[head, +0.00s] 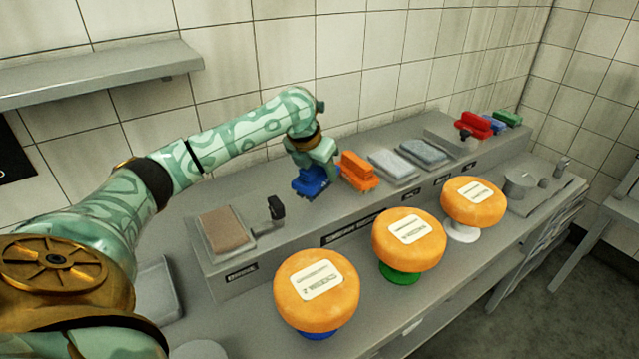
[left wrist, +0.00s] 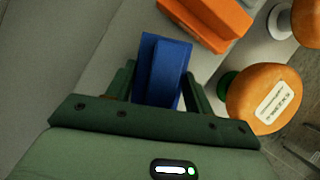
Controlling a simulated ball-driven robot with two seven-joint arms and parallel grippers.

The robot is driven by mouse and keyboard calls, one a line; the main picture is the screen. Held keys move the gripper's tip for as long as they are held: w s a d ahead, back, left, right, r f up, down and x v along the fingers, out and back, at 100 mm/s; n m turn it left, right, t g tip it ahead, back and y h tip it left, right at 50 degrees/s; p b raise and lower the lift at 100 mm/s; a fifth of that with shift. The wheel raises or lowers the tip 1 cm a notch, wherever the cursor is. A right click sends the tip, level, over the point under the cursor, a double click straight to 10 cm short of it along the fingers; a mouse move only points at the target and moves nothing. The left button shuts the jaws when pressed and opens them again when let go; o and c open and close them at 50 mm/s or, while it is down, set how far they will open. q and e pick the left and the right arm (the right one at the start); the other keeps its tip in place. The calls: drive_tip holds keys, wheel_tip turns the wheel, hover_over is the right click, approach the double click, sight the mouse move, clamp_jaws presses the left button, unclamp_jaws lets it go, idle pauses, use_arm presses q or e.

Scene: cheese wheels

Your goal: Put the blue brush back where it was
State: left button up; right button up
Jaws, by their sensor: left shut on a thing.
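The blue brush (head: 311,183) is under my left gripper (head: 314,170) at the back ledge, just left of an orange brush (head: 357,171). In the left wrist view the blue brush (left wrist: 163,70) sits between the two fingers of my left gripper (left wrist: 160,85), which is shut on it. The orange brush (left wrist: 207,20) lies close by in that view, apart from the blue one. I cannot tell whether the blue brush touches the ledge. My right gripper is not in view.
Three cheese wheels on stands (head: 316,290) (head: 409,240) (head: 473,203) line the counter front. On the ledge (head: 290,235) are a brown pad in a tray (head: 226,229), a dark-headed grey fixture (head: 276,208), and grey cloths (head: 393,166). Red, blue and green brushes (head: 474,124) stand far right.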

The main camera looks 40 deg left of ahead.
sight(318, 180)
use_arm(q)
wheel_tip(318, 180, down, 4)
drive_tip(key=shift+a+r+b, duration=0.15)
drive_tip(key=shift+b, duration=0.4)
drive_tip(key=shift+r, duration=0.15)
drive_tip(key=o, duration=0.9)
